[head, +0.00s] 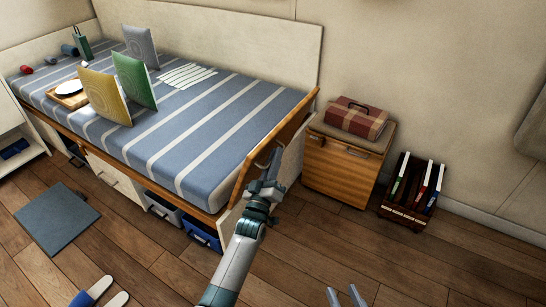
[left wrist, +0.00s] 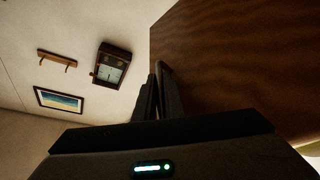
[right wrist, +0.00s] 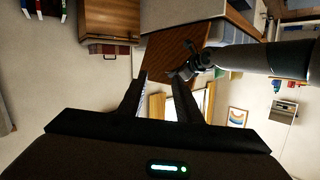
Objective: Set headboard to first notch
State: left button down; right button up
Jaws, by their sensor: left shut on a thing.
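The headboard (head: 283,133) is a brown wooden panel along the right end of the striped bed. It also shows in the right wrist view (right wrist: 168,52) and fills the right of the left wrist view (left wrist: 235,65). My left gripper (head: 273,162) is at the outer face of the headboard, with its fingers (left wrist: 157,92) closed on a thin handle (left wrist: 166,72). My right gripper (head: 345,296) is low at the bottom edge, its fingers (right wrist: 158,95) apart and empty, away from the headboard. I cannot see any notches, and the exact tilt is unclear.
A wooden cabinet (head: 342,165) with a plaid case (head: 357,119) on it stands right of the headboard. A dark rack (head: 409,195) holds several books. Cushions, a tray and small items lie at the bed's far end. The floor in front is mostly clear.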

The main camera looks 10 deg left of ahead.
pick_arm(q)
jog(key=c, duration=2.1)
grip_release()
jog(key=shift+s, duration=0.1)
